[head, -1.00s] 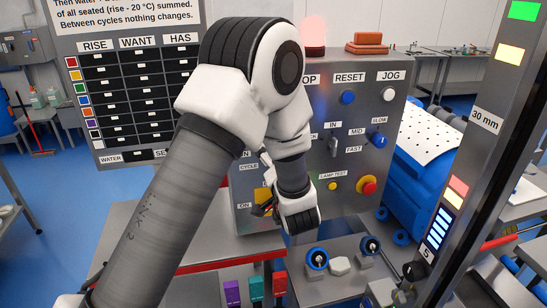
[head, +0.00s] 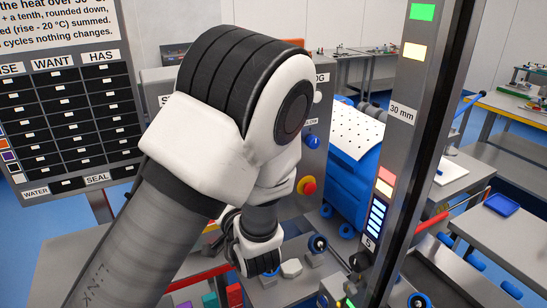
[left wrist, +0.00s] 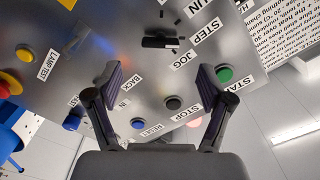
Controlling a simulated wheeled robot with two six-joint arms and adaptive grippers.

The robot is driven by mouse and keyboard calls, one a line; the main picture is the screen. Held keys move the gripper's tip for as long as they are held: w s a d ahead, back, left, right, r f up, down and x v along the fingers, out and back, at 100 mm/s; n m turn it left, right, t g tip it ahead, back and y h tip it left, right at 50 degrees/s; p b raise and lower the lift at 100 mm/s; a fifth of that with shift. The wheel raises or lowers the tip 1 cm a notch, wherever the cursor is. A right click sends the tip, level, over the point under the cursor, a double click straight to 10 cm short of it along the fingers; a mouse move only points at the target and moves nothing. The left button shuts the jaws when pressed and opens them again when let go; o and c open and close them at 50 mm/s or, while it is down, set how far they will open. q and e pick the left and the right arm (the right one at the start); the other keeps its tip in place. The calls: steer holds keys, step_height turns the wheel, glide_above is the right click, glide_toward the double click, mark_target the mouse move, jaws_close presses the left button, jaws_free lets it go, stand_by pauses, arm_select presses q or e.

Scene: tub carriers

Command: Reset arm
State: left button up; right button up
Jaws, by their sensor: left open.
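My left arm comes in from the left in the head view and covers much of the grey control panel (head: 314,165). Its gripper is mostly hidden behind the wrist there. In the left wrist view my left gripper (left wrist: 160,78) is open, its two fingers spread with nothing between them. That view shows the panel face upside down behind the fingers. A green START button (left wrist: 224,74) is beside one fingertip. A dark STOP button (left wrist: 173,103) and a blue RESET button (left wrist: 137,123) show between the fingers. My right gripper is not in view.
A board with WANT and HAS columns (head: 74,75) stands at the left. A grey post marked 30 mm (head: 402,112) stands at the right. A red mushroom button (head: 307,186) sticks out of the panel.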

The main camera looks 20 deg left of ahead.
arm_select(q)
steer(key=s+f+m+g+h+b, duration=0.2)
steer(key=s+f+h+b, duration=0.15)
steer(key=f, duration=1.15)
steer(key=s+f+m+g+h+b, duration=0.2)
steer(key=s+f, duration=0.3)
steer(key=f, duration=1.1)
steer(key=s+d+f+g+h+b, duration=0.2)
steer(key=s+d+f+g+h, duration=0.15)
steer(key=s+f, duration=0.7)
steer(key=s+d+f+n+g+h, duration=0.3)
steer(key=s+d+h, duration=0.2)
steer(key=s+d, duration=0.2)
steer(key=shift+s+d+f+g+p, duration=0.3)
steer(key=shift+s+d+f+g, duration=0.1)
steer(key=shift+s, duration=0.1)
